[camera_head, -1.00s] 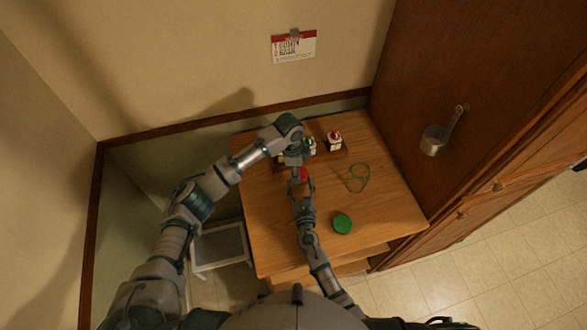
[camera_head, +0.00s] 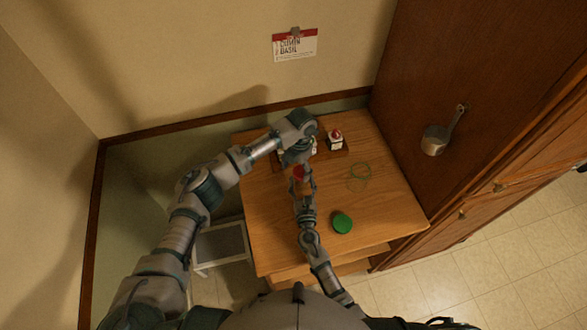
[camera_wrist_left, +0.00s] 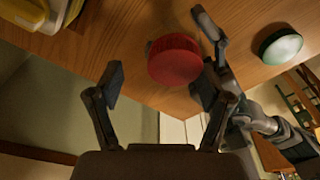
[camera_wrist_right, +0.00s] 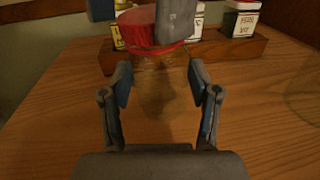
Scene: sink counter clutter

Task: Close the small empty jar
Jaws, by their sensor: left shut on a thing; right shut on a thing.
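The small jar (camera_wrist_right: 158,82) is clear glass and looks empty, standing on the wooden counter between the fingers of my right gripper (camera_wrist_right: 160,88). My right gripper (camera_head: 302,182) is shut on it. The red lid (camera_wrist_right: 140,28) is at the jar's top; whether it is seated cannot be told. The lid also shows in the head view (camera_head: 299,172) and the left wrist view (camera_wrist_left: 174,60). My left gripper (camera_wrist_left: 158,85) is shut on the red lid from above and behind; its fingers partly cover the lid in the right wrist view.
A wooden rack (camera_wrist_right: 262,48) with spice containers (camera_wrist_right: 240,18) stands behind the jar. A green lid (camera_head: 342,223) lies nearer the front.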

